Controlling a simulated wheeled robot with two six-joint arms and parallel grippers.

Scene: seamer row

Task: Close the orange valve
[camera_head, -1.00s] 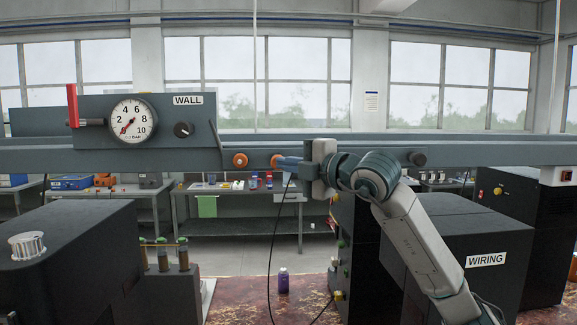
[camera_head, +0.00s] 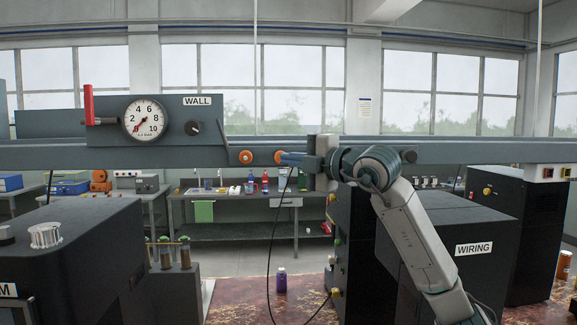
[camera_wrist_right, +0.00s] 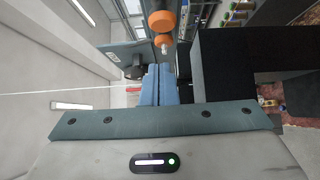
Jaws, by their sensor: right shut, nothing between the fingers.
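Two orange round knobs sit side by side on the long grey rail in the head view, a left one (camera_head: 246,157) and a right one (camera_head: 280,157). I cannot tell which is the orange valve, nor its setting. My right gripper (camera_head: 284,159) is shut and empty, its blue fingers pointing left beside the right knob and partly overlapping it. Contact cannot be told. In the right wrist view, the shut fingers (camera_wrist_right: 160,70) point up towards the orange knobs (camera_wrist_right: 161,20), with a pale tip below the lower one. My left gripper is not in view.
On the rail (camera_head: 460,151), left of the knobs, a panel labelled WALL (camera_head: 197,101) carries a gauge (camera_head: 145,118), a black knob (camera_head: 193,128) and a red lever (camera_head: 88,105). Dark cabinets, one labelled WIRING (camera_head: 473,249), stand below. A purple bottle (camera_head: 281,280) stands lower down.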

